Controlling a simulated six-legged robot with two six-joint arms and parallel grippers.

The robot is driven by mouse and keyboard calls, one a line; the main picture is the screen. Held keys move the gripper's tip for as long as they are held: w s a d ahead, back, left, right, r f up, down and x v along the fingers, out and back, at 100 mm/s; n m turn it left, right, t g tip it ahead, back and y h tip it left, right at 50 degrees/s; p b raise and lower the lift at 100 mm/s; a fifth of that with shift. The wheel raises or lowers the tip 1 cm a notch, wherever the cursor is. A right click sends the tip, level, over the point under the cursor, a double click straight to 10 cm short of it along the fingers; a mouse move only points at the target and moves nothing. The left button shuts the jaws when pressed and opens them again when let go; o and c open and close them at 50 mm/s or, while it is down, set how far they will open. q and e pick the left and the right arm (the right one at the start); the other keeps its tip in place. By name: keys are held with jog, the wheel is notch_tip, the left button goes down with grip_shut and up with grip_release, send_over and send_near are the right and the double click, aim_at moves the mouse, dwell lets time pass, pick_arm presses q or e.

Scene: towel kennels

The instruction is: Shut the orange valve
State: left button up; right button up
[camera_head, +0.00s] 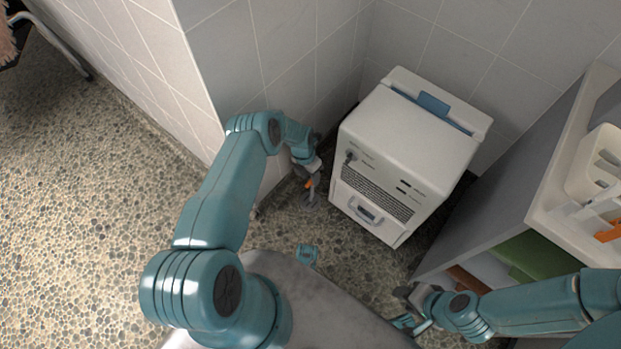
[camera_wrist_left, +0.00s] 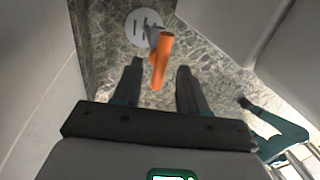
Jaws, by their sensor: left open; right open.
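The orange valve handle (camera_head: 309,184) is low in the corner between the tiled wall and the white machine. In the left wrist view the orange handle (camera_wrist_left: 162,62) lies ahead of my open left gripper (camera_wrist_left: 156,75), in line with the space between its two fingers. Whether the fingers reach around it I cannot tell. A round pale plate (camera_wrist_left: 144,28) is behind the handle. In the head view my left gripper (camera_head: 312,182) is beside the handle and partly hides it. My right gripper (camera_head: 408,308) is open and empty near the shelf at the lower right.
A white machine (camera_head: 405,150) with a blue top slot stands right of the valve. A tiled wall (camera_head: 270,60) is close on the left. A shelf unit (camera_head: 545,180) with a green item (camera_head: 540,253) stands at the right. Pebbled floor (camera_head: 90,200) is clear at the left.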

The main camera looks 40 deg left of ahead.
pick_arm(q)
jog(key=shift+f, duration=0.3)
grip_shut()
